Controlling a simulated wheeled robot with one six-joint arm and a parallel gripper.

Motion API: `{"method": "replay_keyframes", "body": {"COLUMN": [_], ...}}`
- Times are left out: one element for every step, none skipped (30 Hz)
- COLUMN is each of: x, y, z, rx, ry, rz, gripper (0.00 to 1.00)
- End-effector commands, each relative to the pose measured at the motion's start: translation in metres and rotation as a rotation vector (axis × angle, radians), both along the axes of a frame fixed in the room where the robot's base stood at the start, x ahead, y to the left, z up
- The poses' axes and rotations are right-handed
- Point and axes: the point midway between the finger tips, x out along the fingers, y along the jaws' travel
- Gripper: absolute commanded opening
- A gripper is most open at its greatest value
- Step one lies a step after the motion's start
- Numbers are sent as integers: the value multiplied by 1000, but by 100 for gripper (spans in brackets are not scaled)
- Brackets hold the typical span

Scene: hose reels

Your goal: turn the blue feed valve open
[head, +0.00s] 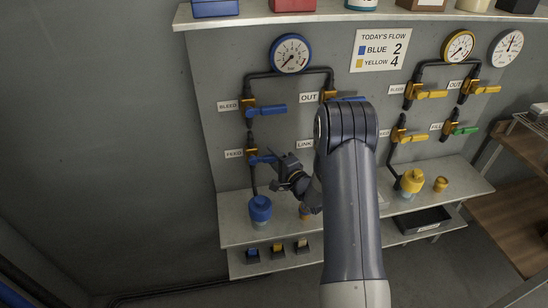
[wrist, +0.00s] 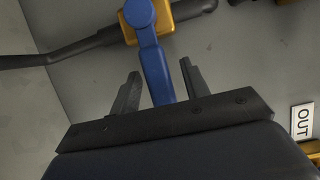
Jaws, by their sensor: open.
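The blue feed valve (head: 262,159) sits on a brass body beside the FEED label (head: 234,154). Its blue lever points right in the head view, crosswise to the dark pipe. In the wrist view the lever (wrist: 152,60) runs down from the brass body (wrist: 183,10) to between my fingers. My gripper (head: 277,168) is at the lever's free end; it also shows in the wrist view (wrist: 160,82). Its fingers are open, one on each side of the lever, with gaps visible. My gripper hides the lever's tip in the head view.
The blue bleed valve (head: 268,111) is above, and a blue-rimmed gauge (head: 291,53) is higher. A blue-capped bottle (head: 260,209) stands on the shelf below my gripper. Yellow-handled valves (head: 430,94) and a green-handled one (head: 464,130) are at the right. My arm hides the panel's middle.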

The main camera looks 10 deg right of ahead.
Motion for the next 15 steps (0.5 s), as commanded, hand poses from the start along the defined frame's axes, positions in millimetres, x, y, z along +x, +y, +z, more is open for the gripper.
{"method": "replay_keyframes", "body": {"x": [0, 0, 0, 0, 0, 0, 0, 0, 0, 0, 0, 0, 0, 0, 0], "y": [0, 0, 0, 0, 0, 0, 0, 0, 0, 0, 0, 0, 0, 0, 0], "z": [0, 0, 0, 0, 0, 0, 0, 0, 0, 0, 0, 0, 0, 0, 0], "rx": [0, 0, 0, 0, 0, 0, 0, 0, 0, 0, 0, 0, 0, 0, 0], "ry": [0, 0, 0, 0, 0, 0, 0, 0, 0, 0, 0, 0, 0, 0, 0], "rz": [0, 0, 0, 0, 0, 0, 0, 0, 0, 0, 0, 0, 0, 0, 0], "gripper": [44, 44, 43, 40, 38, 35, 32, 30, 26, 24, 22, 18, 16, 13, 10]}}
